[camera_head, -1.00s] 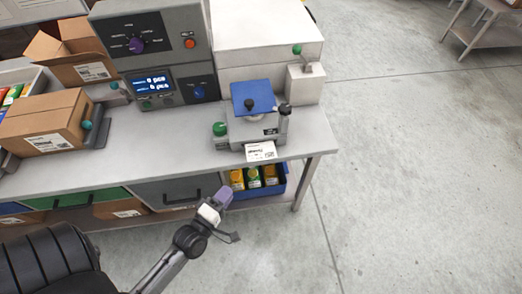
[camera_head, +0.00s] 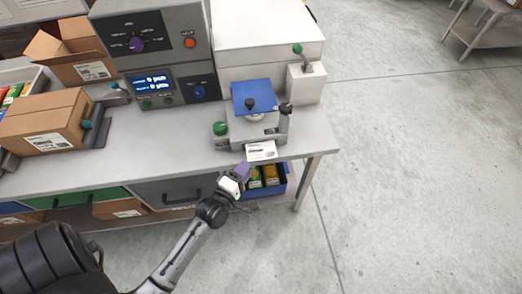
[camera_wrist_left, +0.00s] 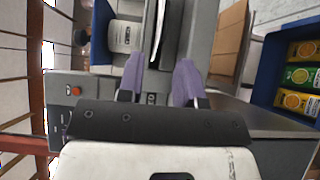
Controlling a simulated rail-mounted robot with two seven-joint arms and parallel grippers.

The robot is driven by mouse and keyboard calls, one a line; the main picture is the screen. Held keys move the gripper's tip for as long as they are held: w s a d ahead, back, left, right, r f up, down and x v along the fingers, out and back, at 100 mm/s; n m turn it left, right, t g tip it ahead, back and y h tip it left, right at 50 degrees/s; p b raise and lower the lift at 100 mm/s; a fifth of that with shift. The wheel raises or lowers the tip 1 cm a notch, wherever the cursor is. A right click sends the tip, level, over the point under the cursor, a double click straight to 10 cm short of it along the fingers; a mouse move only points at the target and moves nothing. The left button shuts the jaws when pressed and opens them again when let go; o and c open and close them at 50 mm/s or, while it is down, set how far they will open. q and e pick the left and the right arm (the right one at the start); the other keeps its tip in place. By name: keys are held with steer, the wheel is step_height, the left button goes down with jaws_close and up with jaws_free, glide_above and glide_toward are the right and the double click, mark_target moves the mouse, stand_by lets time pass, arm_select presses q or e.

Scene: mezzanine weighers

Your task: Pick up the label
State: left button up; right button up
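The label (camera_head: 261,151) is a small white printed slip at the front of the grey device (camera_head: 255,130) with the blue top plate, by the bench's front edge. My left gripper (camera_head: 244,169) is just below and left of the label in the head view, apart from it as far as I can tell. In the left wrist view its two purple fingers (camera_wrist_left: 160,78) stand apart with nothing clearly held between them. A white printed piece (camera_wrist_left: 123,36) shows beyond them there; I cannot tell for sure whether it is the label. My right gripper is not in view.
The bench (camera_head: 190,152) edge lies just above my gripper. A blue bin (camera_head: 268,190) with yellow and green packs sits under it. A control box (camera_head: 155,50), a white cabinet (camera_head: 265,35) and cardboard boxes (camera_head: 45,122) stand on top.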

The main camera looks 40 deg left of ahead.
mark_target(261, 150)
arm_select(q)
steer(key=w, duration=0.4)
steer(key=shift+a+r, duration=0.1)
steer(key=shift+a, duration=0.2)
steer(key=shift+c, duration=0.4)
jaws_close()
